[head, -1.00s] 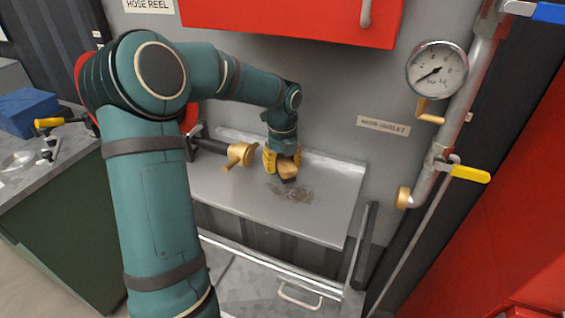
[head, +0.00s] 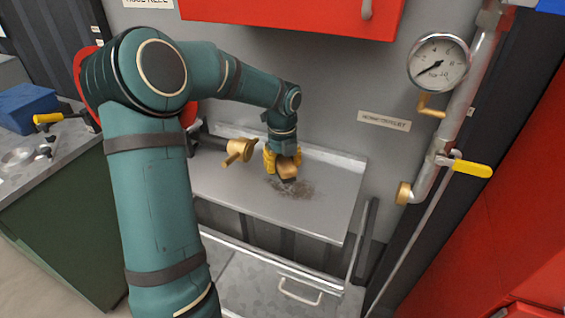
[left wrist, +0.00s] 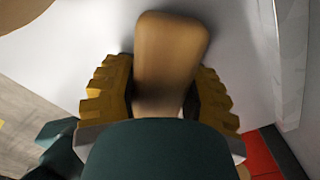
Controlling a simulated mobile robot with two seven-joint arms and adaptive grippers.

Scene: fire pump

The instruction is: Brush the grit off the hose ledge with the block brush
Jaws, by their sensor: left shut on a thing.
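The hose ledge (head: 327,200) is a grey metal shelf against the wall in the middle of the head view. Dark grit (head: 297,190) lies in a loose patch on it. My left gripper (head: 284,164) is shut on the block brush (head: 288,168), a wooden block with a dark underside, low over the ledge at the grit's upper left edge. I cannot tell whether the bristles touch the ledge. In the left wrist view the brush (left wrist: 170,50) sits between the yellow fingers (left wrist: 167,92). The grit is not seen there. My right gripper is not in view.
A brass hose outlet (head: 238,150) juts over the ledge left of the gripper. A pressure gauge (head: 438,62) and a yellow-handled pipe valve (head: 470,168) are at the right. A red cabinet (head: 295,18) hangs above. A blue box (head: 28,108) stands on the left bench. The ledge's right part is clear.

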